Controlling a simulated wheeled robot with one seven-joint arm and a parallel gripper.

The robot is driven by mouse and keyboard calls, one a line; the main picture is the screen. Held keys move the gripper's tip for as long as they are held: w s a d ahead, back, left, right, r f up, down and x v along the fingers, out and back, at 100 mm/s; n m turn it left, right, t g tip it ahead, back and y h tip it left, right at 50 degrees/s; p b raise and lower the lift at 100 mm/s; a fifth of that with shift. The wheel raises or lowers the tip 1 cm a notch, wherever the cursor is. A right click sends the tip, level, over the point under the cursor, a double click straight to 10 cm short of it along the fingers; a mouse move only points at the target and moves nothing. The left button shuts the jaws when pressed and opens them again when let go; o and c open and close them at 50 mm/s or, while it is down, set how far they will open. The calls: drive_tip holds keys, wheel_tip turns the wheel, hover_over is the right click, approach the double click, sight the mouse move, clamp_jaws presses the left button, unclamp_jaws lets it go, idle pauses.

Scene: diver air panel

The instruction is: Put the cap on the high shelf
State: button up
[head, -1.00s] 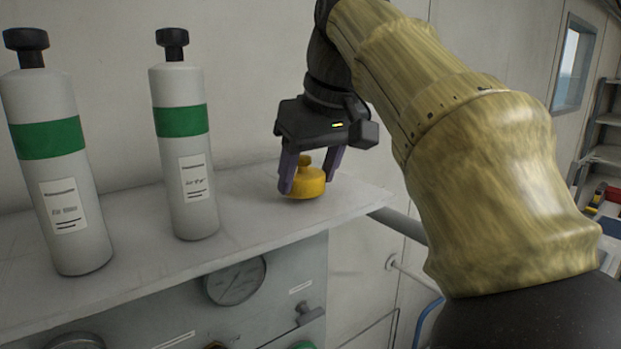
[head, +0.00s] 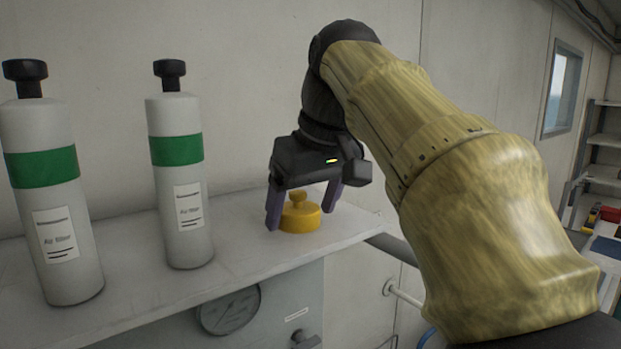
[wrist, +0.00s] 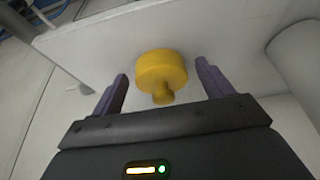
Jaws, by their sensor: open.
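The yellow cap (head: 300,216) stands upright on the shelf (head: 215,258), near its right end, with its knob on top. It also shows in the wrist view (wrist: 161,72), resting on the shelf surface, between and just beyond the fingertips. My gripper (head: 304,212) is open around the cap, with a finger on each side. In the wrist view my gripper (wrist: 161,80) shows clear gaps between both fingers and the cap.
Two grey air filter cylinders with green bands stand on the shelf to the left, one nearer my gripper (head: 180,180) and one farther left (head: 48,190). A gauge (head: 230,310) is on the panel below. The wall is close behind.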

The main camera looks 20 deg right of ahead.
drive_tip(key=p+v, duration=0.2)
drive_tip(key=v, duration=1)
drive_tip(key=shift+d, duration=0.2)
idle(0.4)
